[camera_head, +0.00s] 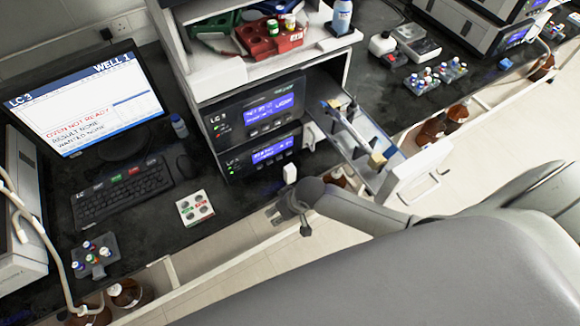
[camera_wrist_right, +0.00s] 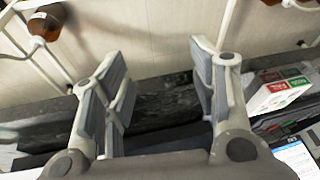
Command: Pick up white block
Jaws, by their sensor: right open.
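My left gripper is not in view.
An open drawer (camera_head: 415,172) juts out right of the LC modules (camera_head: 262,155). A keyboard (camera_head: 122,188), a mouse and a vial rack (camera_head: 92,256) are on the left. Brown bottles (camera_head: 125,292) sit below the bench edge. Bench around the block is clear.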

